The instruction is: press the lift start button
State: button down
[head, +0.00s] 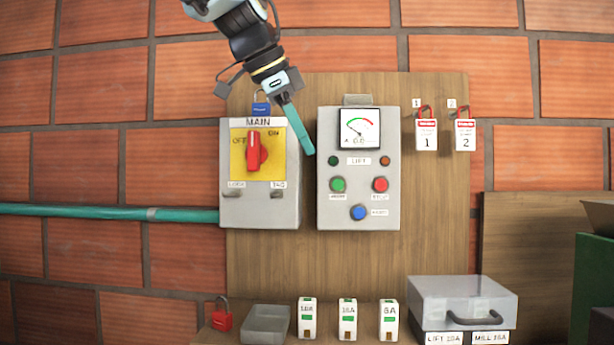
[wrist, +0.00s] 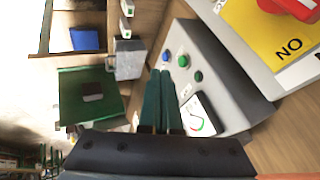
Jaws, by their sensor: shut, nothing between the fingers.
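The lift control box (head: 328,215) is grey and mounted on a wooden board. Its green button (head: 338,184) sits at the left, under a dark green lamp (head: 333,161), with a small label too blurred to read. The red button (head: 380,184) is to its right and the blue button (head: 358,212) is below between them. My gripper (head: 308,151) has teal fingers, is shut and empty, and points down at the box's upper left edge, above and left of the green button. In the wrist view the green button (wrist: 183,61) lies just beyond and right of the fingertips. I see no contact with it.
The MAIN switch box (head: 230,205) with a red rotary handle (head: 256,151) stands close on the left. A gauge (head: 359,128) tops the lift box. Two numbered tags (head: 427,134) hang at the right. Below are a red padlock (head: 222,318), a grey tray (head: 265,338) and several white modules.

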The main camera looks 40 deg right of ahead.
aim_at(338, 185)
jog(key=shift+s+d+r+m, duration=0.15)
jog(key=shift+s+r+m, duration=0.2)
jog(key=shift+r, duration=0.35)
jog(key=shift+f, duration=0.1)
jog(key=w+d+f+p, duration=0.4)
jog(key=d+f, duration=0.3)
jog(key=d, duration=0.1)
jog(key=shift+d+f, duration=0.3)
jog(key=shift+d, duration=0.05)
